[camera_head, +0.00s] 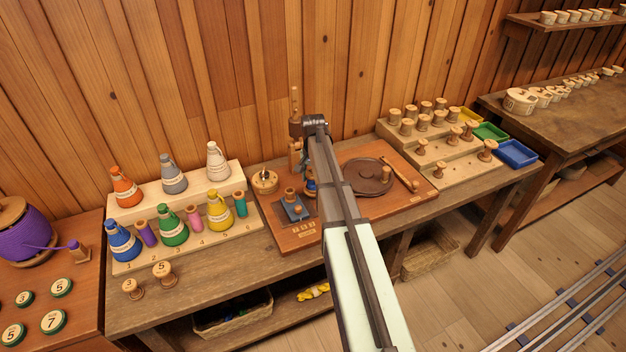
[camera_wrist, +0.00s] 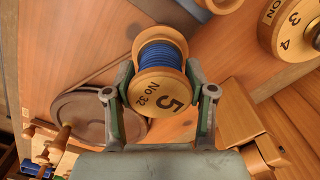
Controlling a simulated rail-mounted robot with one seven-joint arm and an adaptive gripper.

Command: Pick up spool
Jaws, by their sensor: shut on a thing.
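The spool (camera_wrist: 160,75) is wooden, wound with blue thread, and its end face reads "No 32" and "5". In the wrist view, the two fingers of my gripper (camera_wrist: 158,88) are shut on it, one on each side. In the head view, a small part of the blue spool (camera_head: 311,183) shows just left of my arm, over the wooden board (camera_head: 400,203). My arm hides most of the gripper there. I cannot tell whether the spool is clear of the board.
A blue-grey block with a wooden knob (camera_head: 291,207) stands left of the spool. A round dark plate (camera_head: 362,177) lies to the right. Coloured bottles stand on a stepped rack (camera_head: 135,262) at left. Several bare spools stand on a stepped rack (camera_head: 460,165) at right.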

